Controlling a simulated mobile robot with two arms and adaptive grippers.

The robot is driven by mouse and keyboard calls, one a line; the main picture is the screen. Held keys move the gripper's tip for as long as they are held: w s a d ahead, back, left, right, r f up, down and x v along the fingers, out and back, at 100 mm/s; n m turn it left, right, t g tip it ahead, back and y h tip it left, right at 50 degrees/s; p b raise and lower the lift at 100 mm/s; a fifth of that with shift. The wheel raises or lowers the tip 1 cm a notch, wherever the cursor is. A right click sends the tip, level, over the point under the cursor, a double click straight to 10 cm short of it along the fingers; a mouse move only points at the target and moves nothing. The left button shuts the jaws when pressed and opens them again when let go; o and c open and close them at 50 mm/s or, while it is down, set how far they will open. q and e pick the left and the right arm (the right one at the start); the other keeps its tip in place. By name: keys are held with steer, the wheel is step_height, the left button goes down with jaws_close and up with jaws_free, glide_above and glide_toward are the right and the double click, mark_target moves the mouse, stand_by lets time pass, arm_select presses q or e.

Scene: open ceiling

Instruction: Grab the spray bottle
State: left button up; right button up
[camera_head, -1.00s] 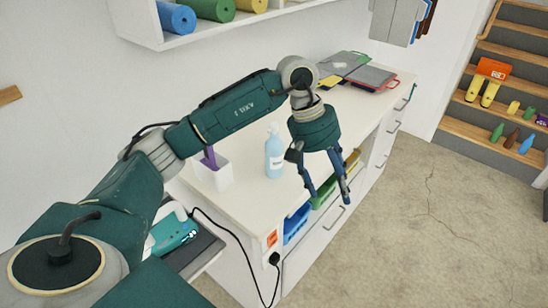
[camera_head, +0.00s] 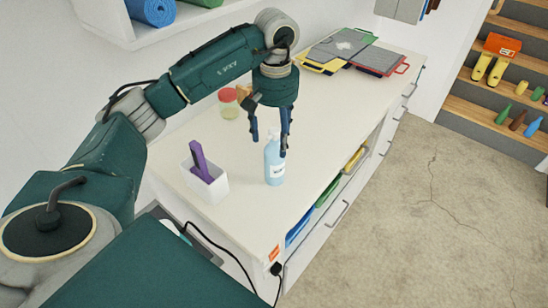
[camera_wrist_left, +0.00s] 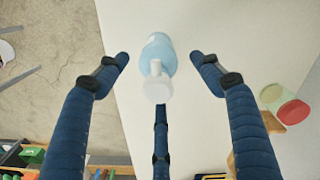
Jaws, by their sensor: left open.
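The spray bottle (camera_head: 274,165) is light blue with a white label and stands upright on the white counter (camera_head: 255,205). In the left wrist view the bottle (camera_wrist_left: 158,55) shows from above, its white nozzle toward the camera. My left gripper (camera_head: 270,145) is open above and around the top of the bottle, fingers pointing down. In the wrist view its blue fingers spread on both sides of the bottle, with a third below; none visibly grips it. The gripper partly hides the bottle's top in the head view. My right gripper is not in view.
A white holder (camera_head: 207,184) with a purple item (camera_head: 200,160) stands left of the bottle. A jar with a red lid (camera_head: 229,103) is behind it. Grey cutting boards (camera_head: 378,60) lie at the counter's far end. The counter between is mostly clear.

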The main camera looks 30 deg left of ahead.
mark_target(275, 155)
arm_select(q)
steer(key=shift+s+f, duration=0.1)
steer(key=shift+f, duration=0.65)
steer(key=shift+f+p, duration=0.3)
steer(key=shift+p, duration=0.05)
step_height(275, 155, down, 4)
steer(key=p, duration=0.2)
steer(key=shift+s+f+p, duration=0.1)
steer(key=shift+s+p, duration=0.05)
steer(key=shift+p, duration=0.15)
steer(key=shift+f, duration=0.45)
steer(key=shift+c, duration=0.5)
steer(key=c, duration=1.3)
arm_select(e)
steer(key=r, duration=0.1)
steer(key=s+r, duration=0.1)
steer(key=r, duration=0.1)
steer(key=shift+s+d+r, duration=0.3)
arm_select(q)
steer(key=shift+r, duration=0.2)
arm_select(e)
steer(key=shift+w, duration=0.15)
